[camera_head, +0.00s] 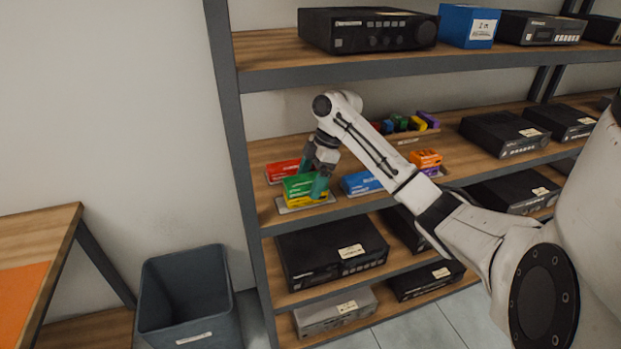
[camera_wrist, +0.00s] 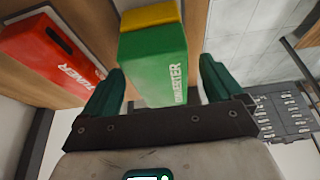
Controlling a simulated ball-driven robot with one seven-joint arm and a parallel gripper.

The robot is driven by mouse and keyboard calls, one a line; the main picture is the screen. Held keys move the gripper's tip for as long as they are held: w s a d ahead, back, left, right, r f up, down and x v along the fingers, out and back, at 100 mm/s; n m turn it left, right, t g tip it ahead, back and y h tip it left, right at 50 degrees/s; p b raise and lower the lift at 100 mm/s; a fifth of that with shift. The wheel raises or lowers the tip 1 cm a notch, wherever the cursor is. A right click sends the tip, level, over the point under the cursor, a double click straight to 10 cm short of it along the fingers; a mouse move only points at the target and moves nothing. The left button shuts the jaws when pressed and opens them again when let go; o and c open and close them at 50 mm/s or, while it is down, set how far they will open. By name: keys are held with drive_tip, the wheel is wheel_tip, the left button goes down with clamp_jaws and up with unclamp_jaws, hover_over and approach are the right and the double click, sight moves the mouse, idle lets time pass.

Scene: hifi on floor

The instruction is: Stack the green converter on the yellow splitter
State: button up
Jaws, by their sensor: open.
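The green converter (camera_head: 298,184) sits on top of the yellow splitter (camera_head: 307,199) on the middle shelf; the two look roughly lined up. A pale plate or mat shows under the splitter. In the wrist view the converter (camera_wrist: 153,58) lies between my fingers, and a yellow strip of the splitter (camera_wrist: 150,15) shows past its far end. My gripper (camera_head: 313,178) is open at the converter, one finger on each side, with visible gaps in the wrist view (camera_wrist: 161,72). The fingers hide part of the converter and splitter in the head view.
A red box (camera_head: 282,171) stands close on the left, also in the wrist view (camera_wrist: 45,55). A blue box (camera_head: 358,183) and orange box (camera_head: 425,157) lie to the right. A tray of small coloured items (camera_head: 408,136) is behind. The upper shelf (camera_head: 270,75) hangs above.

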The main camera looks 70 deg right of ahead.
drive_tip(key=shift+r, duration=0.1)
drive_tip(key=shift+s+d+r, duration=0.1)
drive_tip(key=shift+d+r, duration=0.05)
drive_tip(key=shift+r, duration=0.15)
drive_tip(key=shift+s+d+r+b, duration=0.15)
drive_tip(key=shift+s+d+r, duration=0.15)
drive_tip(key=shift+r, duration=0.2)
drive_tip(key=shift+s+d+r+b, duration=0.15)
drive_tip(key=shift+s+r, duration=0.1)
drive_tip(key=shift+r, duration=0.2)
drive_tip(key=s+d+b, duration=0.1)
drive_tip(key=s+d, duration=0.2)
drive_tip(key=s, duration=0.1)
drive_tip(key=s+d+b, duration=0.1)
drive_tip(key=s+d, duration=0.3)
drive_tip(key=shift+s+d, duration=0.2)
drive_tip(key=shift+s, duration=0.15)
drive_tip(key=shift+r, duration=0.1)
drive_tip(key=shift+r+p, duration=0.65)
drive_tip(key=shift+p, duration=0.3)
drive_tip(key=shift+r, duration=0.1)
